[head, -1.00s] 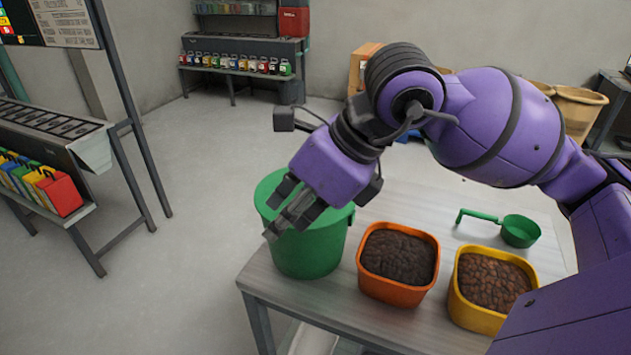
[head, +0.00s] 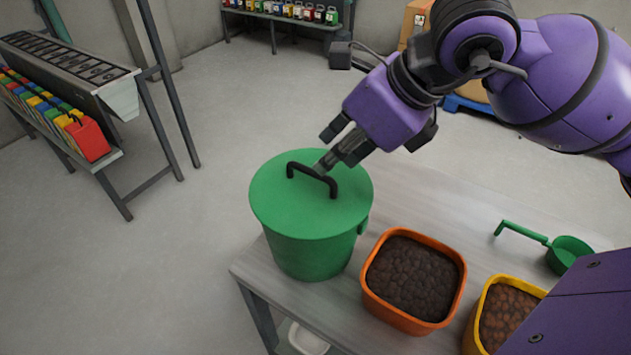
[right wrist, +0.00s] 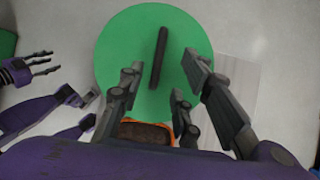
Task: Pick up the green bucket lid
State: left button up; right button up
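The green bucket lid (head: 285,210) is a flat disc with a dark bar handle (head: 294,165). It sits on the green bucket (head: 310,258) at the table's left corner. My right gripper (head: 330,152) is at the lid's far right edge, just behind the handle. In the right wrist view the lid (right wrist: 125,40) lies beneath its spread fingers (right wrist: 166,78); the handle (right wrist: 160,52) stands between the finger sides, apart from them. The right gripper is open and empty. My left gripper (right wrist: 48,62) shows only in the right wrist view, left of the lid, fingers extended and apart.
On the table (head: 420,200), an orange tub (head: 415,280) of dark matter stands right of the bucket. A yellow tub (head: 505,320) and green scoop (head: 568,252) are farther right. A rack of coloured boxes (head: 88,138) stands left. The floor between is clear.

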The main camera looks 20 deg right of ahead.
aim_at(313, 170)
jog(key=x, duration=0.6)
jog(key=shift+w+a+p, duration=0.1)
jog(key=shift+a+p, duration=0.15)
jog(key=shift+p, duration=0.05)
jog(key=shift+r, duration=0.1)
grip_shut()
